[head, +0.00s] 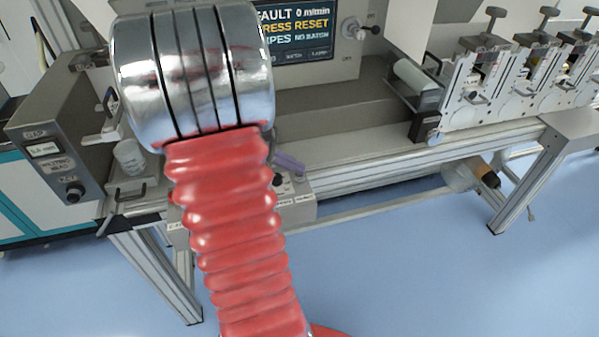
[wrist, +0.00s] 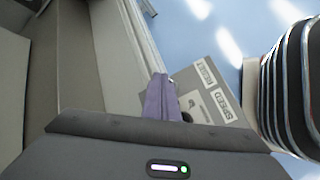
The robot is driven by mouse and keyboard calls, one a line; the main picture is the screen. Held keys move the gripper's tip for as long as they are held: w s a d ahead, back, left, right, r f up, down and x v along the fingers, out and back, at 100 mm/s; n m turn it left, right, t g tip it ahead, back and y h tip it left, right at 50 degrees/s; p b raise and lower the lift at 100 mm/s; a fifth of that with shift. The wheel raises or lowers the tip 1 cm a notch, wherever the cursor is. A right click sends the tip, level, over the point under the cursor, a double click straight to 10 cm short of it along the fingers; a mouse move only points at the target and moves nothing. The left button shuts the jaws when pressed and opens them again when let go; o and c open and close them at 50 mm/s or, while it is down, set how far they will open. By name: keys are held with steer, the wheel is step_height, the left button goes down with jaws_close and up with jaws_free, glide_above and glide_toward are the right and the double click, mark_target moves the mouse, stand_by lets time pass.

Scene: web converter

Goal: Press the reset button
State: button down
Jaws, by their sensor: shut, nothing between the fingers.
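The control box (head: 299,208) is a grey box under the machine's front edge, partly hidden by my red arm in the head view. In the wrist view, the control box (wrist: 190,84) carries white labels reading RESET (wrist: 206,72) and SPEED (wrist: 224,104). A dark knob (head: 277,180) shows on it in the head view. I cannot make out the reset button clearly; my fingers may hide it. My gripper (head: 289,163) has purple fingers, shut and empty, over or beside the box. In the wrist view, the gripper (wrist: 158,80) covers part of the box; contact cannot be told.
The machine screen (head: 296,32) shows FAULT, 0 m/min and a partly hidden line ending "RESS RESET". Metal frame legs (head: 525,182) stand at right. The blue floor in front is clear.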

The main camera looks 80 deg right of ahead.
mark_target(296, 175)
steer(key=shift+f, duration=0.2)
stand_by(0.5)
steer(key=shift+r, duration=1)
steer(key=shift+r, duration=0.15)
steer(key=shift+r, duration=2.4)
